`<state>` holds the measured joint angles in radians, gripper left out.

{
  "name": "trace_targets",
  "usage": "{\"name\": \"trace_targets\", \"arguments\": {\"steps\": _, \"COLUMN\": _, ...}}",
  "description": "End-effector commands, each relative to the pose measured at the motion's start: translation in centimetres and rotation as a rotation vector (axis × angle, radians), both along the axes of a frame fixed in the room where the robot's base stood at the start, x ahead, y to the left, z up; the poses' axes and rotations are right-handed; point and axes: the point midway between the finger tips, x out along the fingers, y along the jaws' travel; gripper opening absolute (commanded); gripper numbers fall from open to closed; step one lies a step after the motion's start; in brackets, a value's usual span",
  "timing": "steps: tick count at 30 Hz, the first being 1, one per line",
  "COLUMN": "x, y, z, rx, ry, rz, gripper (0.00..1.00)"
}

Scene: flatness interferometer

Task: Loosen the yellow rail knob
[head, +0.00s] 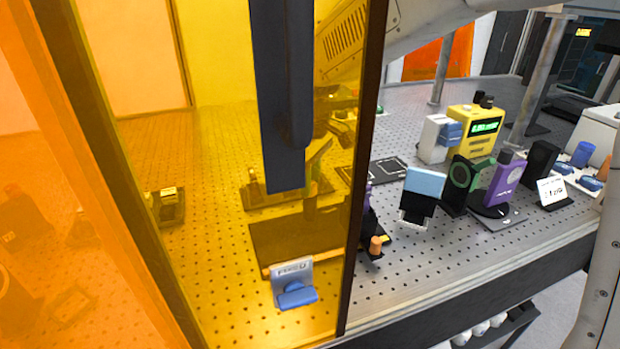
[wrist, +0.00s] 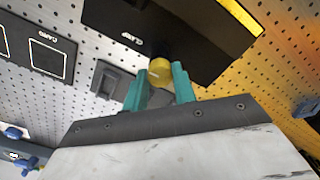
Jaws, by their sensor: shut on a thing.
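The yellow rail knob (wrist: 159,70) shows in the wrist view, at the near edge of a black plate (wrist: 165,35) with white lettering. My gripper (wrist: 160,80) has teal fingers, one on each side of the knob, and is shut on it. In the head view my arm reaches behind the amber panel. The knob and the fingertips cannot be made out clearly there.
An amber panel with a dark upright edge (head: 362,180) stands in front of the work area. Right of it on the perforated table are a yellow meter (head: 474,130), a light-blue-topped black stand (head: 424,184) and a purple device (head: 503,180). A grey block (wrist: 108,80) lies left of my fingers.

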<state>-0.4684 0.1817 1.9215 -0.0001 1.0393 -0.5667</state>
Motion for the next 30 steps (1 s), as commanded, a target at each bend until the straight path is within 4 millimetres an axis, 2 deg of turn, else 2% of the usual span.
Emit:
{"name": "trace_targets", "arguments": {"steps": 4, "x": 0.1, "y": 0.1, "z": 0.2, "rx": 0.004, "ry": -0.006, "rz": 0.0, "gripper": 0.04}}
{"name": "trace_targets", "arguments": {"steps": 5, "x": 0.1, "y": 0.1, "z": 0.2, "rx": 0.004, "ry": -0.006, "rz": 0.0, "gripper": 0.32}}
{"name": "trace_targets", "arguments": {"steps": 6, "x": 0.1, "y": 0.1, "z": 0.2, "rx": 0.004, "ry": -0.006, "rz": -0.001, "gripper": 0.43}}
{"name": "trace_targets", "arguments": {"steps": 7, "x": 0.1, "y": 0.1, "z": 0.2, "rx": 0.004, "ry": -0.006, "rz": -0.001, "gripper": 0.48}}
{"name": "trace_targets", "arguments": {"steps": 17, "x": 0.1, "y": 0.1, "z": 0.4, "rx": 0.002, "ry": -0.003, "rz": -0.001, "gripper": 0.48}}
{"name": "trace_targets", "arguments": {"steps": 30, "x": 0.1, "y": 0.2, "z": 7.0, "rx": 0.004, "ry": -0.006, "rz": 0.0, "gripper": 0.48}}
